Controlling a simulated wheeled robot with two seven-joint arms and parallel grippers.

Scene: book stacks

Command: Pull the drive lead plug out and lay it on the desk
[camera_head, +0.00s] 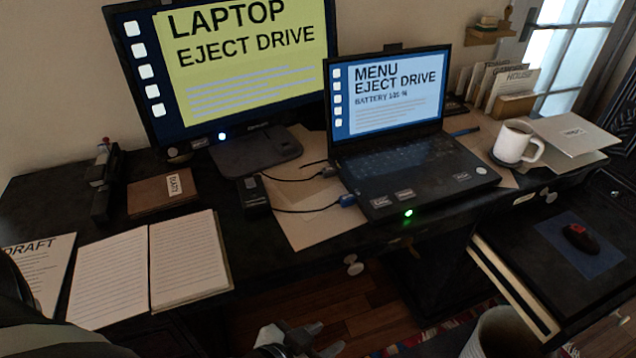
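The drive lead plug (347,200) is blue and sits at the left side edge of the open laptop (415,175), apparently plugged in. A thin dark lead (305,211) runs from it left to a small black drive box (253,196) on the desk (262,236). My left gripper (290,336) is at the bottom edge, in front of and below the desk edge, well away from the plug. Its grey fingertips look apart with nothing visible between them; its lower part is cut off. My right gripper is not in view.
A monitor (240,70) stands behind the drive. An open notebook (150,262) and a brown diary (162,193) lie left. A white mug (517,142) stands right of the laptop. Tan paper (300,228) lies under the lead. Bare desk shows in front of the drive.

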